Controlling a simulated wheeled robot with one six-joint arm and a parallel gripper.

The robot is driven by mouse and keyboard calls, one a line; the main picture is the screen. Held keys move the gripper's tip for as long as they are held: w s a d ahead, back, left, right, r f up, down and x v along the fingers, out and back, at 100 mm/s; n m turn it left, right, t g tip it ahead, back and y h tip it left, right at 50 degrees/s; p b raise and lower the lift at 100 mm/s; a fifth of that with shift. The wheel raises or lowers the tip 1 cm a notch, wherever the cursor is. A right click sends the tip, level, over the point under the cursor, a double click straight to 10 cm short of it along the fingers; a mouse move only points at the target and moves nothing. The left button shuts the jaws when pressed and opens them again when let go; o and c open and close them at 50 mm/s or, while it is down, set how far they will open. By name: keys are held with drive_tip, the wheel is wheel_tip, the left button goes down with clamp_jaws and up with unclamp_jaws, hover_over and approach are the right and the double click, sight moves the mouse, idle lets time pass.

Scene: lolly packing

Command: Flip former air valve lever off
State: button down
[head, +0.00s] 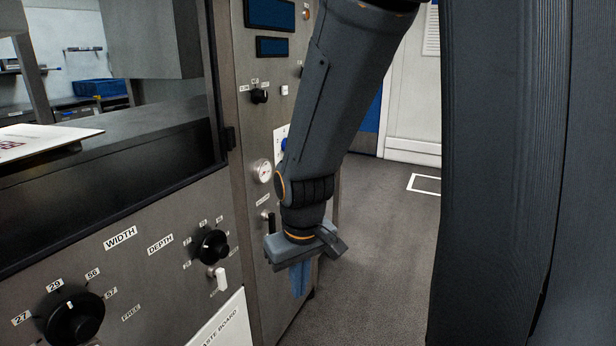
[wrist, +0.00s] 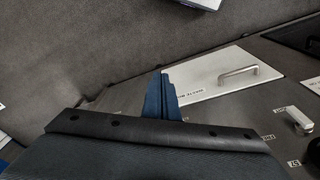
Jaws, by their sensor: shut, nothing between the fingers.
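My gripper (head: 300,280) hangs pointing down in front of the right-hand grey panel, with its blue fingers together and nothing between them. The closed fingers also show in the wrist view (wrist: 161,98). A dark upright handle (head: 271,222) on that panel, below a round white gauge (head: 263,171), looks like the air valve lever. It is just left of and above my gripper and partly hidden by it. Its label is too small to read, and I cannot tell its setting or whether the gripper touches it.
The left panel has a large black WIDTH knob (head: 75,318), a smaller DEPTH knob (head: 211,246) and a white switch (head: 221,279). A white waste board flap (head: 224,326) is below, and its metal handle (wrist: 252,75) shows in the wrist view. Open grey floor (head: 385,240) lies to the right.

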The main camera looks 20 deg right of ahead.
drive_tip(key=w+d+f+n+t+h, duration=0.1)
drive_tip(key=w+d+n+t, duration=0.3)
drive_tip(key=w, duration=0.9)
drive_tip(key=w+d+f+n+t, duration=0.1)
drive_tip(key=w+d+n+t, duration=0.15)
drive_tip(key=w+d, duration=0.65)
drive_tip(key=w+d+n+t, duration=0.4)
drive_tip(key=w+t, duration=0.1)
drive_tip(key=w, duration=0.3)
drive_tip(key=w+d+r+n+t+h+b, duration=0.1)
drive_tip(key=w+d+n+t, duration=0.3)
drive_tip(key=w, duration=0.4)
drive_tip(key=shift+w+d+r+n+t+b, duration=0.15)
drive_tip(key=shift+d+r+n+t+b, duration=0.1)
drive_tip(key=shift+n+t+b, duration=0.1)
drive_tip(key=w+d+p, duration=0.2)
drive_tip(key=w+d, duration=0.2)
drive_tip(key=w, duration=0.8)
drive_tip(key=shift+w+d, duration=0.2)
drive_tip(key=shift+d+f, duration=0.1)
